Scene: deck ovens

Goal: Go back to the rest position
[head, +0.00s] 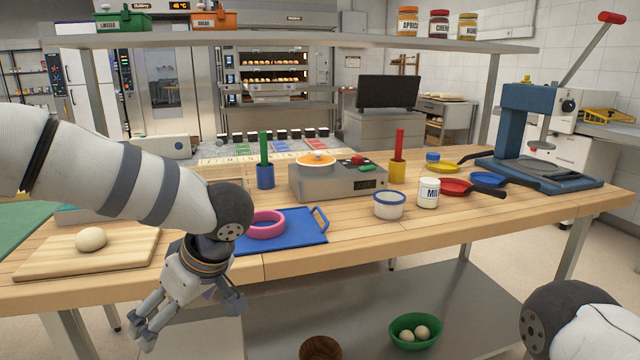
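My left arm comes in from the left over the wooden worktable (450,222). My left gripper (190,316) hangs at the table's front edge, pointing down, with its fingers spread apart and nothing seen between them. It is in front of the blue tray with the pink ring and to the right of the wooden board. Only a part of my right arm shows at the lower right corner; its gripper is out of the picture.
A dough ball (91,238) lies on a wooden board (60,262). A pink ring (265,226) lies on a blue tray (312,238). A scale (330,183), white tub (389,207), pans (458,186) and blue press (528,120) stand farther right. A green bowl (400,340) is on the lower shelf.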

